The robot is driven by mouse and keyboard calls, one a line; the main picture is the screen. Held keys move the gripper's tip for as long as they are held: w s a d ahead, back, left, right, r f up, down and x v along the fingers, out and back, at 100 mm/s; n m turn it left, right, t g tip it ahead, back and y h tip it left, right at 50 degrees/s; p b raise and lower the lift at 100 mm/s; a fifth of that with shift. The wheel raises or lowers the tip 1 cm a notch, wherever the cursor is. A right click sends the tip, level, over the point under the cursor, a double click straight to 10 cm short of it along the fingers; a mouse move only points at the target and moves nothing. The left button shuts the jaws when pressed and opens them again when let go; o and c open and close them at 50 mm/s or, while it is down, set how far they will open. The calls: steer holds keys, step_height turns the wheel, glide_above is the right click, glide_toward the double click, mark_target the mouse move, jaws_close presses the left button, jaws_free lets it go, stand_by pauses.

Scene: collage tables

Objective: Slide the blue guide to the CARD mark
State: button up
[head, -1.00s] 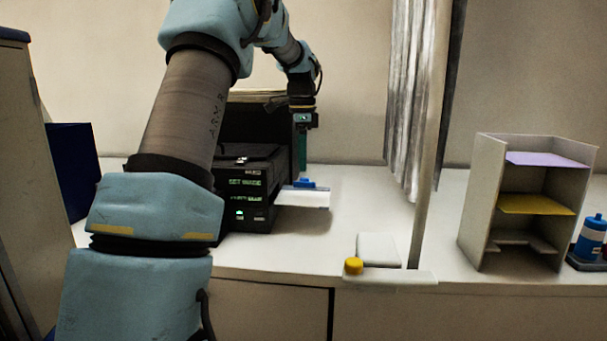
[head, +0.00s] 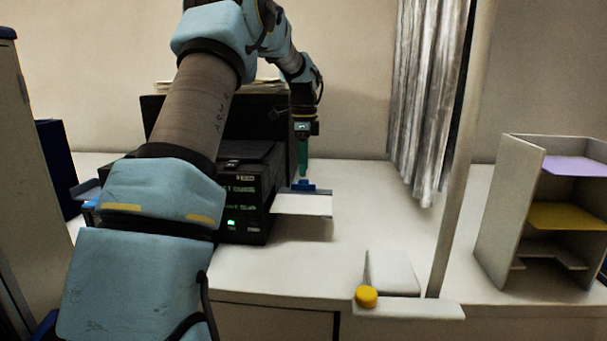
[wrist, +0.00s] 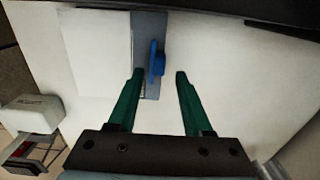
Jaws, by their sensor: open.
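The blue guide (head: 303,185) sits on the grey rail at the back edge of the printer's white side tray (head: 303,205). In the wrist view the blue guide (wrist: 157,62) stands on the grey strip (wrist: 150,25) beside a white sheet (wrist: 98,50). My gripper (head: 302,172) is above the guide, pointing down. In the wrist view its green fingers (wrist: 159,74) are open, with the guide between and just beyond their tips; I see no contact. The black printer (head: 245,200) has a lit green display, partly hidden by my arm. I cannot make out a CARD mark.
A white block with a yellow knob (head: 366,296) is at the counter's front edge, next to a pole (head: 460,150) and grey curtain (head: 425,100). A shelf unit (head: 508,205) with purple and yellow sheets stands right. The counter right of the tray is clear.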

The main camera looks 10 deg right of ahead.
mark_target(304, 185)
steer(key=shift+f+p, duration=0.45)
steer(key=shift+f, duration=1.6)
steer(key=shift+c, duration=0.2)
steer(key=c, duration=0.7)
steer(key=shift+r, duration=0.1)
jaws_close()
steer(key=shift+w+r, duration=0.1)
